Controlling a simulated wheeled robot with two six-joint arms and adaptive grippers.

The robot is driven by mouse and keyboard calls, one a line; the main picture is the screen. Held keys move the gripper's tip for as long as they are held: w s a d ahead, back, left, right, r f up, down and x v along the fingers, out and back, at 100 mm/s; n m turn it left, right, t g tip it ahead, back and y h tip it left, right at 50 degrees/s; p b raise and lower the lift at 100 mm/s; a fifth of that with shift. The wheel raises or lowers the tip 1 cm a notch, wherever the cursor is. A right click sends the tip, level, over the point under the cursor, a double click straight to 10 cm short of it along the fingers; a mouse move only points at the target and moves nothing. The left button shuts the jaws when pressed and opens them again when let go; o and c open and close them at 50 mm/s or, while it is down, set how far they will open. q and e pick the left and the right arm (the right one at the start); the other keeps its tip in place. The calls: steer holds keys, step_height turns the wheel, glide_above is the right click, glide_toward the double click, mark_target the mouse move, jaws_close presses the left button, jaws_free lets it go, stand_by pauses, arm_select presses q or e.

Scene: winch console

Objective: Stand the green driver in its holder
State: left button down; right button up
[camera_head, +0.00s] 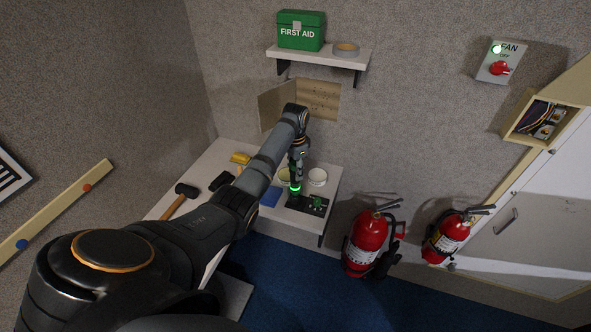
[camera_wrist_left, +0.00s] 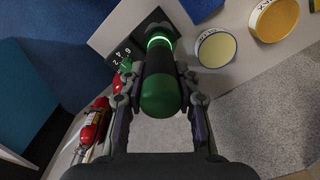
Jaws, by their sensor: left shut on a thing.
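The green driver (camera_wrist_left: 160,96) has a rounded green end, a dark body and a glowing green ring. My left gripper (camera_wrist_left: 158,82) is shut on it, with fingers on both sides. In the head view my left gripper (camera_head: 298,168) is over the right part of the bench, and the driver's glowing ring (camera_head: 295,189) shows below it. A black block with white digits (camera_wrist_left: 128,58), seemingly the holder, lies beyond the driver; it also shows in the head view (camera_head: 315,205). The driver's far tip is hidden, so I cannot tell whether it is in the block. My right gripper is out of view.
Two round tubs, one yellowish (camera_wrist_left: 274,18) and one white (camera_head: 317,177), stand beside the block. A hammer (camera_head: 181,198) and yellow object (camera_head: 240,158) lie left on the bench (camera_head: 215,160). A shelf (camera_head: 318,56) hangs above. Extinguishers (camera_head: 366,243) stand right.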

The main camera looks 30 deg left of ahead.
arm_select(q)
steer(key=shift+f, duration=0.1)
steer(key=shift+f, duration=0.5)
steer(key=c, duration=0.9)
jaws_free()
step_height(320, 180, up, 12)
steer(key=shift+s, duration=0.1)
